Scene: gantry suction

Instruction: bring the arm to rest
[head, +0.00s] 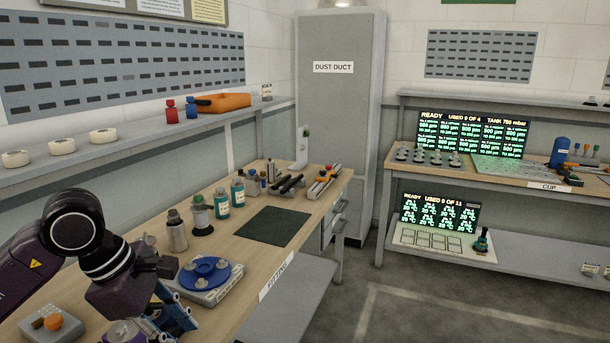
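My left arm comes in from the left edge over the near part of the wooden bench. Its gripper (163,326) hangs low at the bottom of the picture, with blue finger parts pointing down. The fingertips run to the lower edge, so I cannot tell how far apart they are or whether anything is between them. The gripper is just left of and nearer than a grey device with a round blue plate (204,273). My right gripper is not in view.
A grey box with an orange knob (53,322) sits left of the gripper. Bottles (222,203) and a metal canister (177,232) stand behind the blue plate. A dark green mat (262,226) lies bare on the bench (308,212). Open floor (420,305) lies right of the bench.

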